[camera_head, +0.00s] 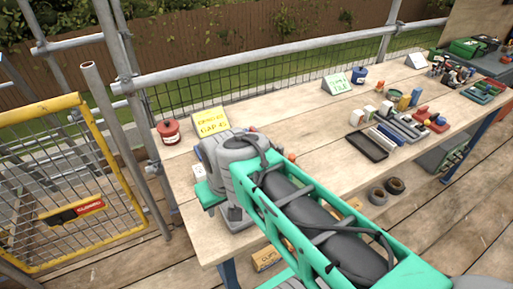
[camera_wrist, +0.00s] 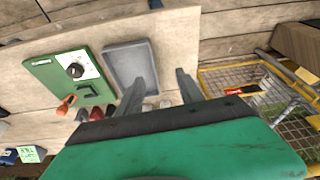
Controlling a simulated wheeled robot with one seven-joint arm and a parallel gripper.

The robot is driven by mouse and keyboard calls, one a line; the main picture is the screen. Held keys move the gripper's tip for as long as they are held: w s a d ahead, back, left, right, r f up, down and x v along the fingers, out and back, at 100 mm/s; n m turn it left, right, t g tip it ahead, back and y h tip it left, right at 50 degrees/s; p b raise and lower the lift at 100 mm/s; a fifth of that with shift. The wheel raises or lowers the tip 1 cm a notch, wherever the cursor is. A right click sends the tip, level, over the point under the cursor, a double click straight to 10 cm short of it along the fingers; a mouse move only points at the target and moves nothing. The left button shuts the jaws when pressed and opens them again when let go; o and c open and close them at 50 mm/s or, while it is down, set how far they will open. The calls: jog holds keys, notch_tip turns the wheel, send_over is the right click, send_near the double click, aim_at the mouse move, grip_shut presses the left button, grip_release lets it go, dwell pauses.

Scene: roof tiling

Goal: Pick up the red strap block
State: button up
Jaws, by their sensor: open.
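Small red pieces (camera_wrist: 97,113) show in the wrist view, just left of my near finger and partly cut off by my gripper body. I cannot tell whether one of them is the red strap block. My gripper (camera_wrist: 161,83) is open, its two dark fingers apart with nothing held between them. The left finger overlaps the edge of a grey tray (camera_wrist: 115,60); the right finger is over bare wood. In the head view my arm covers the near left end of the bench, and the fingertips are hidden there.
A green case (camera_wrist: 42,68) with a black knob and an orange-handled tool (camera_wrist: 67,104) lie beside the grey tray. A red can (camera_head: 168,132) and yellow sign (camera_head: 210,121) stand at the bench's left end. A black tray (camera_head: 367,146) and small parts crowd the right half.

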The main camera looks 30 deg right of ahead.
jog(key=w+d+f, duration=0.1)
jog(key=w+d, duration=0.4)
jog(key=d, duration=0.4)
jog(key=w+d+f+t, duration=0.1)
jog(key=w+d+f, duration=0.1)
jog(key=w+d, duration=0.45)
jog(key=w+d+f, duration=0.1)
jog(key=w+d, duration=0.3)
jog(key=d, duration=0.6)
jog(key=shift+m, duration=0.4)
jog(key=x, duration=0.7)
jog(key=shift+d+p, duration=0.1)
jog(key=shift+p, duration=0.25)
jog(key=shift+w+f, duration=0.15)
jog(key=shift+f, duration=0.15)
jog(key=shift+c, duration=0.5)
grip_shut()
